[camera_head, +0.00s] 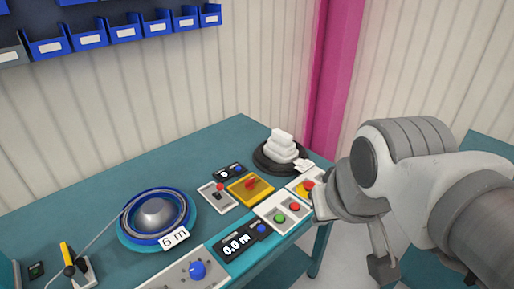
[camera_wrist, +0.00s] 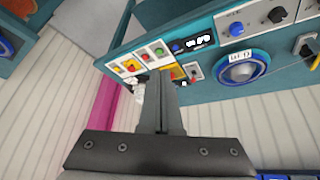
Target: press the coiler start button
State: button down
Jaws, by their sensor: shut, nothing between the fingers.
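The coiler's button box is a pale panel on the teal bench. It carries a green button (camera_head: 280,218), which I take for the start button, and a red button (camera_head: 294,207). In the wrist view the green button (camera_wrist: 159,51) and red button (camera_wrist: 144,57) show just beyond the fingertips. My gripper (camera_wrist: 165,76) is shut and empty, its fingers pointing toward the panels. In the picture the tips sit just below the button box, apart from the green button; their height above the bench is hard to judge. In the head view my wrist is right of the box and the fingertips are not clear.
A display reading 0.0 m (camera_head: 237,245) adjoins the button box. A yellow box with a red knob (camera_head: 250,187) lies behind it, and a panel with a red button (camera_head: 308,185) lies to its right. A blue reel (camera_head: 157,214) sits left. A pink post (camera_head: 334,80) stands behind.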

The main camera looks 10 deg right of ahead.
jog(key=w+d+f+n+g+h+b, duration=0.1)
jog(key=w+d+f+n+h+b, duration=0.3)
jog(key=w, duration=0.3)
jog(key=n+t+h+b, duration=0.2)
jog(key=n+h+b, duration=0.15)
jog(key=n, duration=0.95)
send_over(276, 219)
notch_tip(276, 219, down, 16)
jog(key=r, duration=0.1)
jog(key=shift+d+f+y, duration=0.1)
jog(key=shift+f+y, duration=0.15)
jog(key=shift+y, duration=0.2)
notch_tip(276, 219, down, 9)
jog(key=b, duration=0.7)
jog(key=shift+f+b, duration=0.35)
jog(key=shift+b, duration=0.35)
